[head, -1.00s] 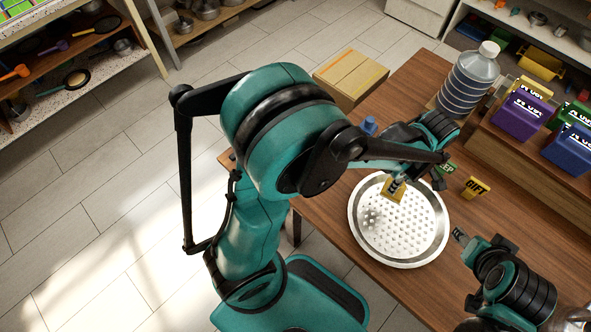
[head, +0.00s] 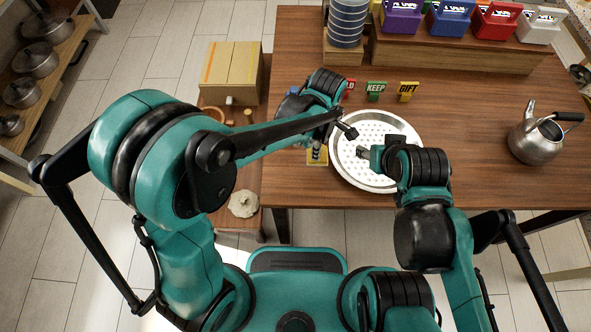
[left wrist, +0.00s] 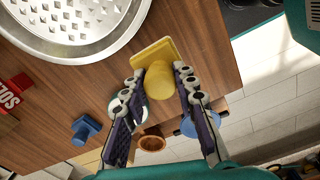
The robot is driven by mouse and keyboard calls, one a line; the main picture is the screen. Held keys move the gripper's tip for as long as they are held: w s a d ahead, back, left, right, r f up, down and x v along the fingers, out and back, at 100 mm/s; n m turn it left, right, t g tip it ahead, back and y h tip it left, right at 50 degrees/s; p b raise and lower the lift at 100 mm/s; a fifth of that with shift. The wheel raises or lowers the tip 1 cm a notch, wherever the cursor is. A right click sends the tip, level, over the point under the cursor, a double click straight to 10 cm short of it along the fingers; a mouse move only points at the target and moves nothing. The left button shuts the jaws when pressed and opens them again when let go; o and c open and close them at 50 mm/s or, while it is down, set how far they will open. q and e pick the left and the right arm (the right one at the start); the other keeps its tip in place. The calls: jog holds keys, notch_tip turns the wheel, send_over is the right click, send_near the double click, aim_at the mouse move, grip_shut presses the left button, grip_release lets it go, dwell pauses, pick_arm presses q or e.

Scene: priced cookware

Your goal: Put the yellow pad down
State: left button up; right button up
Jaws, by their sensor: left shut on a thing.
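The yellow pad (head: 317,160) is a flat yellow plate with a thick round knob. In the left wrist view the pad (left wrist: 150,56) sits between the fingers of my left gripper (left wrist: 167,82), which is shut on the knob. In the head view my left gripper (head: 317,151) is over the table's left front part, just left of the round perforated metal tray (head: 345,171). I cannot tell whether the pad touches the wood. My right gripper (head: 364,153) is over the tray; its jaws are too small to judge.
The wooden table (head: 470,165) is clear to the right up to a kettle (head: 536,140). Red, green KEEP (head: 376,92) and yellow GIFT (head: 408,92) signs stand behind the tray. A blue knobbed piece (left wrist: 86,131) shows in the left wrist view. The table edge is close to the pad.

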pick_arm(q)
jog(key=s+a+f, duration=0.1)
jog(key=a+f+b, duration=0.1)
jog(key=a, duration=0.1)
jog(key=s+a+f, duration=0.1)
jog(key=a, duration=0.1)
jog(key=shift+s+a+f+b, duration=0.25)
jog(key=shift+s+f+b, duration=0.05)
jog(key=shift+f+b, duration=1)
jog(key=shift+f, duration=0.95)
jog(key=shift+f, duration=0.25)
jog(key=o, duration=1)
jog(key=shift+o, duration=0.6)
jog(key=shift+r, duration=0.1)
